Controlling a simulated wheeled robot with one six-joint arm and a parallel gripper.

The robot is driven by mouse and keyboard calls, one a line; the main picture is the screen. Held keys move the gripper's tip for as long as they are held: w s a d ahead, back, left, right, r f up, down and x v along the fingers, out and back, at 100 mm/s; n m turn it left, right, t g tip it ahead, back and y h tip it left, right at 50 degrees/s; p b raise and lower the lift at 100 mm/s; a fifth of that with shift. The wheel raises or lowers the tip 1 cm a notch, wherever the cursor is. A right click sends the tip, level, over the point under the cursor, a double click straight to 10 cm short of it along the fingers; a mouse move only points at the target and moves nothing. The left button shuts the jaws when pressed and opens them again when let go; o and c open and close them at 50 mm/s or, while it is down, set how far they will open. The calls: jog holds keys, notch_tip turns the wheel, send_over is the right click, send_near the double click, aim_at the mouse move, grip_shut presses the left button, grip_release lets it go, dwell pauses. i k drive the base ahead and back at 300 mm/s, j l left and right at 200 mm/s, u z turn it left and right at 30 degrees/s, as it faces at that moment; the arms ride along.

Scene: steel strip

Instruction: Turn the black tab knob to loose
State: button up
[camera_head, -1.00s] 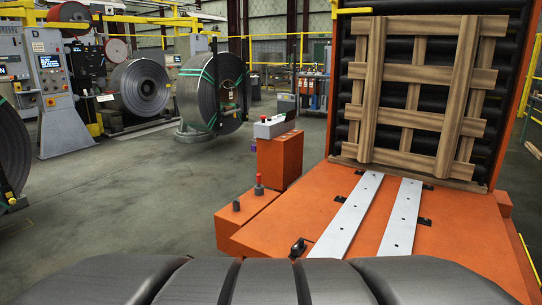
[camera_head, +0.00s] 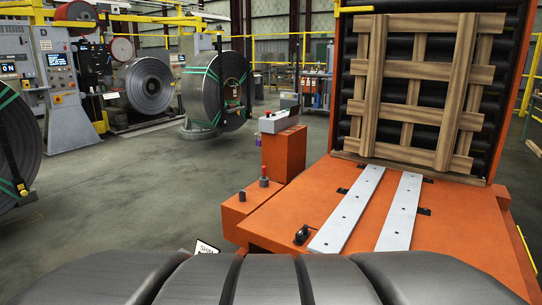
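A black knob (camera_head: 302,234) stands on the front left of the orange machine bed (camera_head: 275,222), beside the lower end of a pale metal strip (camera_head: 347,210). It looks small and dark, so I cannot read its setting. Two other small dark parts, a short stub (camera_head: 242,196) and a capped post (camera_head: 263,182), stand on the lower orange block to its left. I cannot tell for sure which of these is the tab knob. My gripper is not in view.
Dark grey rounded shapes (camera_head: 310,279) fill the bottom edge. A second pale strip (camera_head: 402,210) lies on the bed. A wooden pallet (camera_head: 420,90) leans against black rollers behind. A grey control box (camera_head: 279,121) tops an orange pedestal. Open floor (camera_head: 130,205) lies left, with steel coils beyond.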

aim_at(299, 235)
jog(key=i+j, duration=0.1)
jog(key=i, duration=0.85)
jog(key=u, duration=0.05)
